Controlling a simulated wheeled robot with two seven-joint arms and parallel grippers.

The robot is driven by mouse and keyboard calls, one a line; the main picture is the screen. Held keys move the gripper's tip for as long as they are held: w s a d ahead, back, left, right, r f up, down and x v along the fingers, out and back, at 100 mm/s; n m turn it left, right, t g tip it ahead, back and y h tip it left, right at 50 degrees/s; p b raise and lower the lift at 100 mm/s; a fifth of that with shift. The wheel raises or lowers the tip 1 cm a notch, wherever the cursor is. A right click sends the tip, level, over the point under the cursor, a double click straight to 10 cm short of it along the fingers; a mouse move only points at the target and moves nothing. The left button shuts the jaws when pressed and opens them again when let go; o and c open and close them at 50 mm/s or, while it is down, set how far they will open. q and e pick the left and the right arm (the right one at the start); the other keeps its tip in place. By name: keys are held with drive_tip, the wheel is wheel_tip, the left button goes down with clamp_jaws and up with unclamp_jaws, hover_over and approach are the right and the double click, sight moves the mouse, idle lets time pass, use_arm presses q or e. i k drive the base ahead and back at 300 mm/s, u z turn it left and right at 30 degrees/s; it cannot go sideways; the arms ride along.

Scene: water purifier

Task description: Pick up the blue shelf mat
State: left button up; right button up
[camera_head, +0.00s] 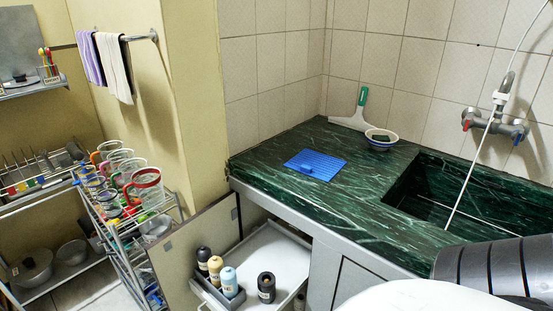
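The blue shelf mat (325,161) lies flat on the dark green marble counter (270,160), left of the sink. It has a ribbed surface, and a small blue lump shows near its front left part. Nothing covers it. Neither of my grippers is in view, so I cannot see how far they are from the mat.
A bowl (381,139) and a green-handled squeegee (354,115) are behind the mat. The sink (440,185) is at right, with a wall tap (494,124) above. Below, an open cabinet has a pull-out tray (270,250) with bottles. A rack of mugs (145,190) stands left.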

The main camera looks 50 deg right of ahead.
sight(324, 168)
drive_tip(key=k, duration=0.85)
drive_tip(key=z, duration=1.25)
drive_tip(key=i, duration=0.45)
